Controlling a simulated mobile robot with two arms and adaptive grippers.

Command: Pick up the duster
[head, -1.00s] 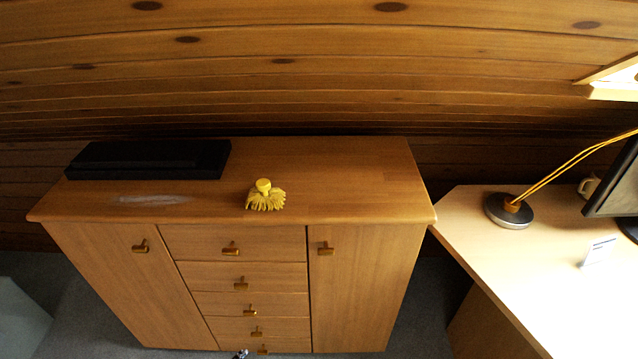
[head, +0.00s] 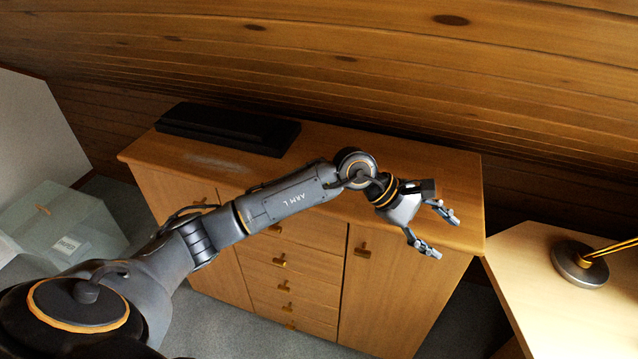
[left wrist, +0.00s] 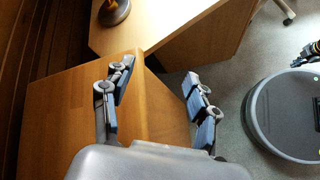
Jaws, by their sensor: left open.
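The duster does not show in either view now; in the head view my left arm covers part of the cabinet top. My left gripper (head: 447,235) is open and empty, above the right front part of the wooden cabinet (head: 455,185). In the left wrist view the two fingers of the left gripper (left wrist: 160,70) are spread apart, with the cabinet's corner (left wrist: 75,110) below them and nothing between them. My right gripper cannot be made out.
A black flat case (head: 228,128) lies at the back left of the cabinet top. A desk (head: 545,300) with a lamp base (head: 580,263) stands to the right, past a gap. A pale box (head: 65,225) is on the floor at left.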

